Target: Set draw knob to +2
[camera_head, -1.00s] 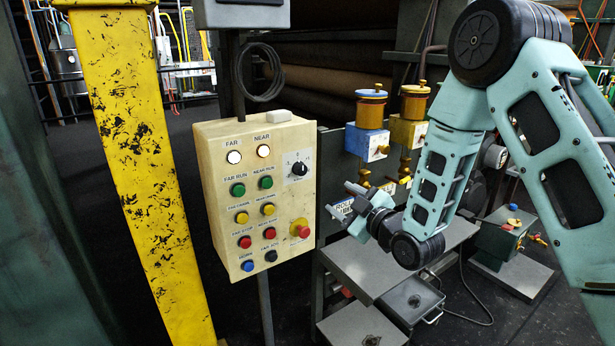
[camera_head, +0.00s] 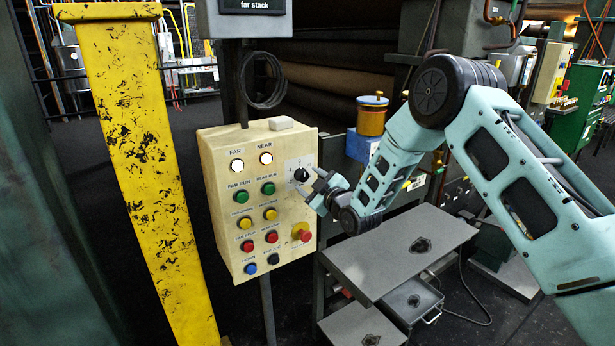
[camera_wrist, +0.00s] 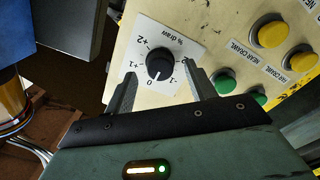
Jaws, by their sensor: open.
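The draw knob (camera_head: 301,175) is a round black knob on a white scale plate at the upper right of the cream control box (camera_head: 238,262). In the wrist view the knob (camera_wrist: 160,63) shows a white pointer line directed about at the 0 mark; +1, +2 and -1 are also readable around it. My gripper (camera_head: 312,182) is at the box's right side, its fingers toward the knob. In the wrist view my gripper (camera_wrist: 160,72) is open, with one fingertip on each side of the knob and visible gaps between. Contact is not visible.
Green and yellow buttons (camera_wrist: 272,34) lie right of the knob in the wrist view. A red stop button (camera_head: 304,235) sits below the knob in the head view. A yellow post (camera_head: 140,180) stands left of the box; a grey table (camera_head: 400,250) lies below my arm.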

